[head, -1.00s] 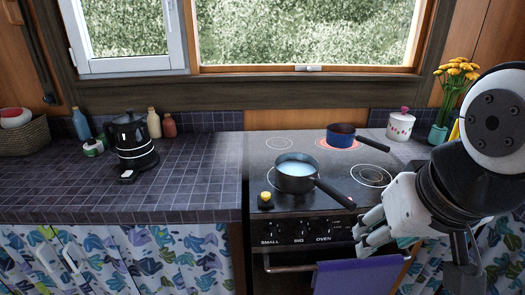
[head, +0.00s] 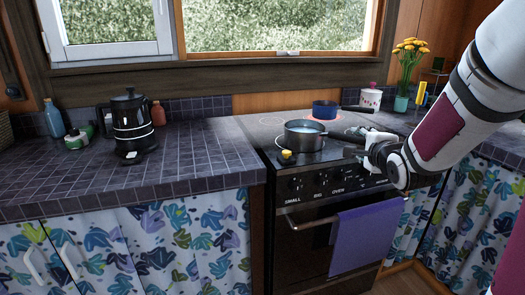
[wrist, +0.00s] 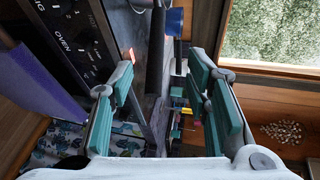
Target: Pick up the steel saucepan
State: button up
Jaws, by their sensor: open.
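The steel saucepan (head: 304,139), grey with pale liquid inside, stands upright on the front left of the stove top in the head view. Its handle points right, toward my gripper (head: 368,142), which is at the stove's front right. In the wrist view, my gripper (wrist: 165,95) is open, with its green-padded fingers apart. A dark handle (wrist: 155,55) runs lengthwise in the gap between them; I cannot tell whether it touches a finger. The pan's body is mostly out of the wrist view.
A blue pan (head: 325,110) stands behind on a glowing ring; it also shows in the wrist view (wrist: 174,22). A yellow-topped timer (head: 287,158) sits at the stove's front left. A purple towel (head: 366,238) hangs below.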

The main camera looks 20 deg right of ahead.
aim_at(347, 138)
jog(key=shift+m, duration=0.3)
jog(key=b+x, duration=0.2)
jog(key=x, duration=0.6)
jog(key=shift+w+d+f, duration=0.15)
jog(key=shift+w+f, duration=0.05)
jog(key=shift+w, duration=0.15)
jog(key=x, duration=0.2)
jog(key=b+x, duration=0.1)
jog(key=x, duration=0.1)
jog(key=shift+f, duration=0.3)
jog(key=shift+w+d, duration=0.1)
jog(key=shift+w, duration=0.25)
grip_shut()
jog(key=shift+r, duration=0.15)
